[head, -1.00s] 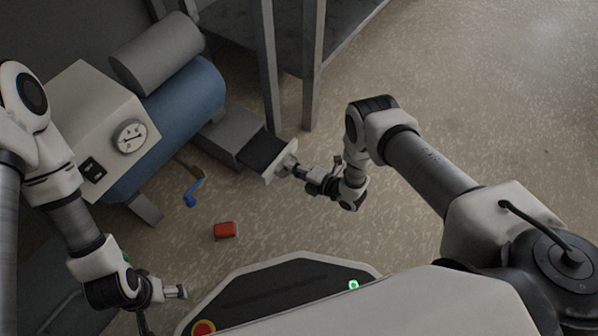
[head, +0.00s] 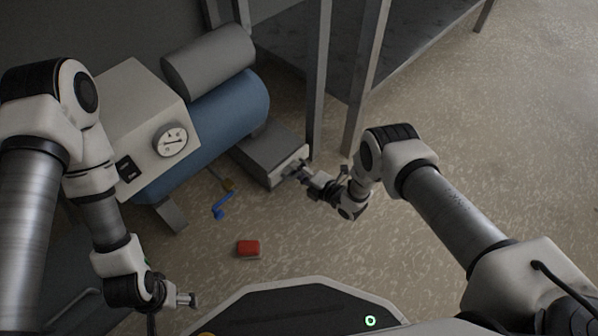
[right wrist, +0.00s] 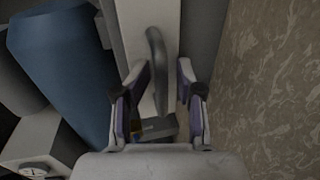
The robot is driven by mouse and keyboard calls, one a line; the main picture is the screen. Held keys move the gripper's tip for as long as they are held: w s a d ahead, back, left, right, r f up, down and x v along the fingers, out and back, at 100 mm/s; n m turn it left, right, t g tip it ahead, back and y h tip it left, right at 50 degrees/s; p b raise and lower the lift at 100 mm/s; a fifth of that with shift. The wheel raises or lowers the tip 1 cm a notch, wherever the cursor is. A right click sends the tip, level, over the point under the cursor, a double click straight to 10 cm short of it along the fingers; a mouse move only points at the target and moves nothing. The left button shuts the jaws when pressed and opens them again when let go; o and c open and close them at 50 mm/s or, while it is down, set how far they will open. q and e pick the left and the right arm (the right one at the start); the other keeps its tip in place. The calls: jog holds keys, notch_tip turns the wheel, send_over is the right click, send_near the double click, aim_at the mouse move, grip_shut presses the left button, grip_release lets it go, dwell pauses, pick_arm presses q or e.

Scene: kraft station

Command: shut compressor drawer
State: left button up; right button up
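The compressor (head: 205,125) has a blue tank, a cream box with a gauge and a grey cylinder on top. Its drawer, with a pale front (head: 291,166), sits flush or nearly flush in the grey housing (head: 262,150); no dark interior shows. My right gripper (head: 296,174) is at the drawer front. In the right wrist view the right gripper (right wrist: 163,75) has its fingers apart, one on each side of the curved grey handle (right wrist: 157,60). I cannot tell whether they touch it. My left gripper (head: 188,299) hangs low at the left, away from the drawer, its finger opening unclear.
A blue-handled valve (head: 222,206) sticks out below the tank. A red block (head: 248,248) lies on the floor in front of it. A metal rack's posts (head: 319,90) stand close behind the drawer. The floor at right is clear.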

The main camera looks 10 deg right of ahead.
jog(key=shift+s, duration=0.1)
jog(key=v, duration=1.2)
